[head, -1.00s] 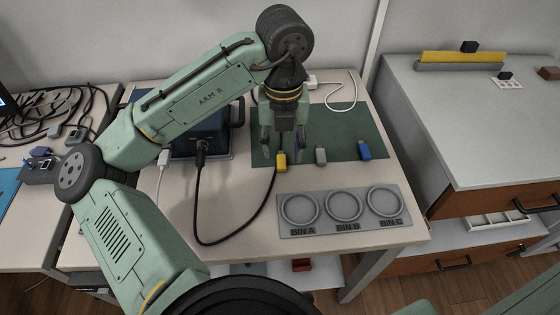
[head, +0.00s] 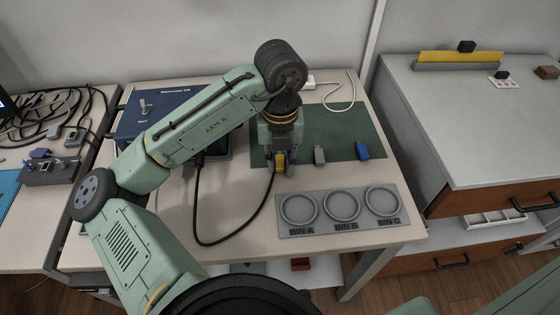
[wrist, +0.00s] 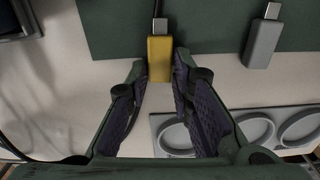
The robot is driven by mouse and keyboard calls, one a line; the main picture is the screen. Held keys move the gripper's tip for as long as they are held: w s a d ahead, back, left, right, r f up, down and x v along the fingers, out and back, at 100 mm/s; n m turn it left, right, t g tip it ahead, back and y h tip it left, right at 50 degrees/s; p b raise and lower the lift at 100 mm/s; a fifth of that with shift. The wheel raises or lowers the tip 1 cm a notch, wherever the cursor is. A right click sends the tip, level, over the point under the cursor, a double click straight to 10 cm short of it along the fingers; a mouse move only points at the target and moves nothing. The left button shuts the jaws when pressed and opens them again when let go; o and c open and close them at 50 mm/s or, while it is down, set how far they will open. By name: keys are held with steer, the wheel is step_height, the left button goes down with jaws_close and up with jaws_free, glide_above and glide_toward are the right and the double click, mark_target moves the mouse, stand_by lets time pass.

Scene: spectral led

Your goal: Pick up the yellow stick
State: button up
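The yellow stick (wrist: 160,58) lies on the front edge of the green mat, its metal plug pointing to the back. It also shows in the head view (head: 280,161), partly hidden by my fingers. My gripper (wrist: 160,72) is open over it, one finger on each side of its front part. A narrow gap shows on the left; the right finger is very close, and I cannot tell if it touches.
A grey stick (head: 320,155) and a blue stick (head: 362,151) lie to the right on the green mat (head: 342,120). A grey tray (head: 324,228) with three round bins is in front. A black cable (head: 230,241) loops at the left, near a blue box (head: 140,128).

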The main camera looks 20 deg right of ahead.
jaws_close()
step_height(320, 180, up, 28)
steer(key=p, duration=0.1)
stand_by(0.5)
